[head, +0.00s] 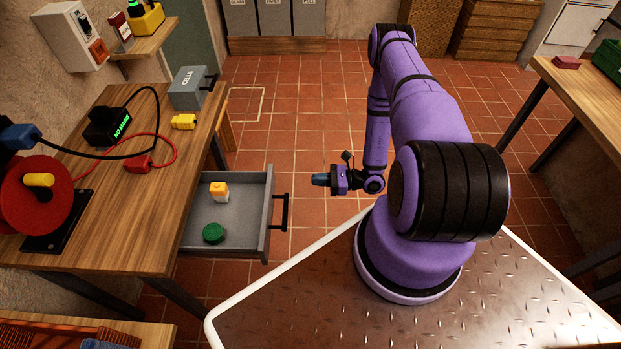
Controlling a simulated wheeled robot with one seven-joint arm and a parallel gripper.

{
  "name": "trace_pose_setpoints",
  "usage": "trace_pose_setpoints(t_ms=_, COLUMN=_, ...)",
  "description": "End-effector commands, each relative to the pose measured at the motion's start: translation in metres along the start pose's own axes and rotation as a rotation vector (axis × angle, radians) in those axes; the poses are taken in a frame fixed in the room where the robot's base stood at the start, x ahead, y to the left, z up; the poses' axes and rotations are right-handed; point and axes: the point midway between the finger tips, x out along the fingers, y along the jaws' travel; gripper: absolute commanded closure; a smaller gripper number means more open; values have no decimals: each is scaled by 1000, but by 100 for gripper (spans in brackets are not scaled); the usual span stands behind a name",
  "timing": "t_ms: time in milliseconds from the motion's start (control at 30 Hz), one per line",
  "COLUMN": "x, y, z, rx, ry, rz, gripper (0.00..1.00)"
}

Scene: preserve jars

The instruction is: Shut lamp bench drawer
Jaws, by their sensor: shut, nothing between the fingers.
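The lamp bench drawer (255,239) is a grey drawer pulled out from under the wooden bench at the left. Its black bar handle (284,212) is on the front panel, facing right. Inside lie a yellow and white item (219,191) and a round green item (213,233), apart from each other. My gripper (320,180) is shut and empty. In the picture it shows to the right of the handle and a little above it, with a gap between them. Its fingers point left, toward the drawer. The gripper is small in view and its fingertips show little detail.
The wooden bench (165,205) carries a red reel (38,195), a black device with green text (108,126), cables, a yellow piece (184,121) and a grey CELLS box (188,88). Another table (588,95) stands at the right. Tiled floor (300,115) is open beyond the drawer.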

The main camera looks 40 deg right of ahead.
Motion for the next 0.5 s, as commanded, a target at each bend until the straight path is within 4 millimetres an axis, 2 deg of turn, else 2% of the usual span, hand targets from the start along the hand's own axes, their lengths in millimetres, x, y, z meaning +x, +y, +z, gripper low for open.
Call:
trace_pose_setpoints(t_ms=100, x=23, y=1, z=0, rx=0, ry=-1, rz=5, gripper=100)
trace_pose_setpoints(t_ms=500, x=94, y=1, z=0, rx=-1, ry=0, rz=5, gripper=100)
